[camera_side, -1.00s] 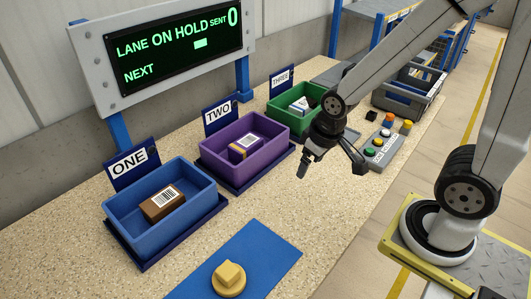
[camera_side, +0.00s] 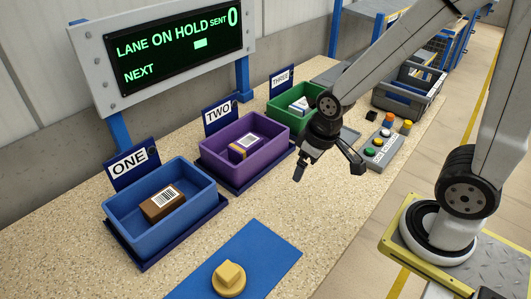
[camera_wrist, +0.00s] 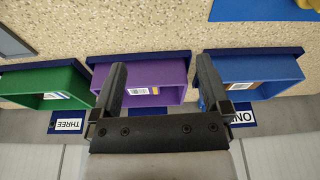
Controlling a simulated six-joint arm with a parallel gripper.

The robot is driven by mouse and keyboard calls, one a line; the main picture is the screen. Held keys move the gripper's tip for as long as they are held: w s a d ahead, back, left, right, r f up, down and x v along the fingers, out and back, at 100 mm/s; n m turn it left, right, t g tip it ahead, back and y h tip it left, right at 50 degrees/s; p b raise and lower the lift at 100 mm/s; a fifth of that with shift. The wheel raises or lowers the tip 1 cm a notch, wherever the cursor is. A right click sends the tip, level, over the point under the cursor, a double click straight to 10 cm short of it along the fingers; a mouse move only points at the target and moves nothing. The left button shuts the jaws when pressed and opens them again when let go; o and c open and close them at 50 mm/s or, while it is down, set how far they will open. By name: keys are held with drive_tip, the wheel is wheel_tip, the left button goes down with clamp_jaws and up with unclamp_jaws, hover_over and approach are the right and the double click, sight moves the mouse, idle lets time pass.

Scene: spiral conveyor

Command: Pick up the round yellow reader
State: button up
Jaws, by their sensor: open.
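The round yellow reader (camera_side: 229,279) stands on the blue mat (camera_side: 262,252) at the front of the table in the side view. It has a round base with a blocky top. In the wrist view only a yellow edge (camera_wrist: 306,3) shows at the top right, on the mat (camera_wrist: 250,10). My gripper (camera_side: 326,172) is open and empty, above the table to the upper right of the reader and well apart from it. In the wrist view its two fingers (camera_wrist: 160,85) stand wide apart in front of the purple bin.
A blue bin (camera_side: 135,225), a purple bin (camera_side: 215,160) and a green bin (camera_side: 288,120) each hold a parcel, along the wall side. A button box (camera_side: 378,150) stands at the right. The sign reads "LANE ON HOLD". Speckled table between mat and gripper is clear.

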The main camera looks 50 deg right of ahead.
drive_tip(key=w+a+f+n+g+y, duration=0.1)
drive_tip(key=w+a+f+n+y, duration=0.1)
drive_tip(key=a+n, duration=0.7)
drive_tip(key=n+g+y, duration=0.1)
drive_tip(key=n+y, duration=0.1)
drive_tip(key=n, duration=0.5)
approach(228, 269)
wheel_tip(228, 269, down, 2)
drive_tip(key=shift+w+a+f+n+g, duration=0.15)
drive_tip(key=shift+a+n+g, duration=0.15)
drive_tip(key=shift+a+n, duration=0.3)
drive_tip(key=shift+x, duration=1.35)
drive_tip(key=shift+x, duration=2.55)
drive_tip(key=shift+w+d, duration=0.1)
clamp_jaws()
